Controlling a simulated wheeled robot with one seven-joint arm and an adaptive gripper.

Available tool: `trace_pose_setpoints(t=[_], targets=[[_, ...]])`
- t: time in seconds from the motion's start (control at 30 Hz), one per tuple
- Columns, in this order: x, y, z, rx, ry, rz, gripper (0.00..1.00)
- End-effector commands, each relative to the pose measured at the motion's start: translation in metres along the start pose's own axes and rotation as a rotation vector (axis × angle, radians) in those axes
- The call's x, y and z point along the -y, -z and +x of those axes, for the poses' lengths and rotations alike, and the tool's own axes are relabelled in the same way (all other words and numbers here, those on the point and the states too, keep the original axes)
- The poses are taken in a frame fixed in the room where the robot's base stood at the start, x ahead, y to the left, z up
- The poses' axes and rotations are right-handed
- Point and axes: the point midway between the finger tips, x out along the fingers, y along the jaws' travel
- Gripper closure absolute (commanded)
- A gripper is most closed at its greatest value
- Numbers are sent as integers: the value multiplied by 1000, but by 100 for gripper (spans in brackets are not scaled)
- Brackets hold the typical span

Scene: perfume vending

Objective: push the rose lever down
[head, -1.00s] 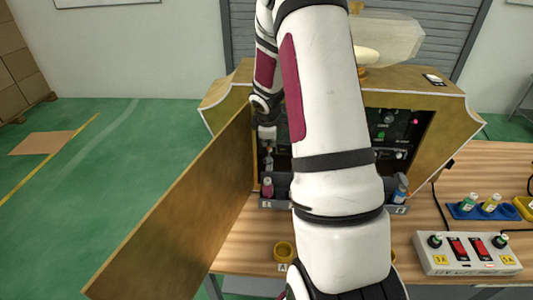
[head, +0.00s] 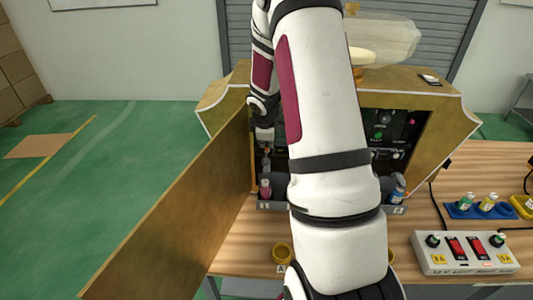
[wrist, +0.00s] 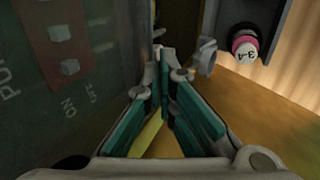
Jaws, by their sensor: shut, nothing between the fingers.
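A pink bottle (head: 265,188) stands at the left end of the grey tray in the dispenser. It also shows in the wrist view as a white cap with a pink ring (wrist: 245,46). A grey lever-like part (wrist: 206,55) is beside the bottle in the wrist view; I take it to be the rose lever, but its colour does not show this. My gripper (head: 266,149) reaches into the left side of the opening, above the pink bottle. In the wrist view its fingertips (wrist: 164,62) are together and empty, left of the grey part with a small gap. Contact cannot be told.
The open wooden door (head: 185,205) stands close left of my gripper. A dark panel with a red plate (wrist: 58,40) lies along the left of the wrist view. A blue bottle (head: 398,189) is at the tray's right end. A yellow ring (head: 283,253) sits on the table.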

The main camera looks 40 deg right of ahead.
Motion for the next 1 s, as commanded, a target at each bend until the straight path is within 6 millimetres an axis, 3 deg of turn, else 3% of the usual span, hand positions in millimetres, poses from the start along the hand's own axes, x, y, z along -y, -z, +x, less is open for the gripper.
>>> trace_pose_setpoints(t=[0.47, 1.0], targets=[[1, 0, 0, 0, 0, 0, 100], [15, 0, -8, 1, 1, 0, 100]])
